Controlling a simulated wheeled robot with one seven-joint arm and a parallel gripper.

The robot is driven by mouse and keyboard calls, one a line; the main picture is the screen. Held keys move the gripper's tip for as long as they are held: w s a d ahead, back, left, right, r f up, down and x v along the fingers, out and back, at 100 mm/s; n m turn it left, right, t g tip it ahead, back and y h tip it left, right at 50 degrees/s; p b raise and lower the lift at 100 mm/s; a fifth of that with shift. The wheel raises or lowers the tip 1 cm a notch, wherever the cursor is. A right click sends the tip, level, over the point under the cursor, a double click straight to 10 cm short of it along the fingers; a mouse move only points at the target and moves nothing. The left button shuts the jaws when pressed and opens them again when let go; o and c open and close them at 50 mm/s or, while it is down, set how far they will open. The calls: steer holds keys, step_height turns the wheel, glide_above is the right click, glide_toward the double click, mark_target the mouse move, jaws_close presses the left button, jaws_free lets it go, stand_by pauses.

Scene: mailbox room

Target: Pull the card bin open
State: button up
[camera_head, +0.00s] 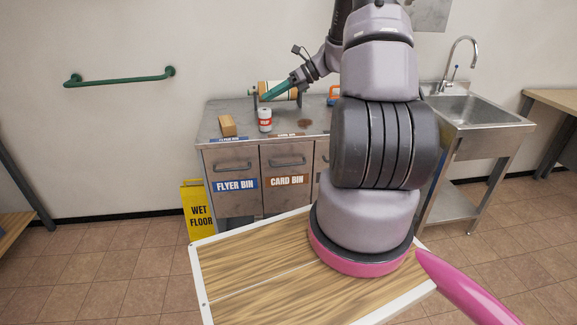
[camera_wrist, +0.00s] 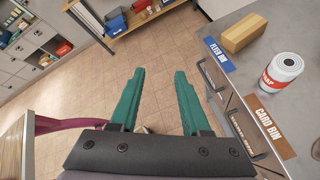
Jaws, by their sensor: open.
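The card bin (camera_head: 287,186) is a grey metal front with a brown CARD BIN label and a bar handle (camera_head: 288,163); it looks closed, flush with the flyer bin (camera_head: 235,188) to its left. In the wrist view, the brown card bin label (camera_wrist: 267,130) on the counter edge lies right of my gripper. My gripper (camera_wrist: 158,85) has teal fingers spread apart with nothing between them. In the head view, my gripper (camera_head: 276,92) is above the back of the counter, apart from the bin handle.
A yellow wet floor sign (camera_head: 197,210) stands left of the cabinet. A sink (camera_head: 475,105) is at right. Tiled floor left of the sign is clear.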

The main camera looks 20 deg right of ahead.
steer(key=w+d+f+m+t+y, duration=0.1)
steer(key=d+f+m, duration=0.1)
steer(key=f+m, duration=0.15)
steer(key=w+d+f+m+t, duration=0.1)
steer(key=w+d+f+m, duration=0.15)
steer(key=f, duration=0.25)
steer(key=m+t+h, duration=0.4)
steer(key=m+t, duration=0.4)
steer(key=m, duration=0.8)
glide_toward(289, 164)
steer(key=x, duration=1)
steer(key=shift+w+d+f, duration=0.1)
steer(key=shift+w+f, duration=0.15)
steer(key=shift+w, duration=0.05)
jaws_close()
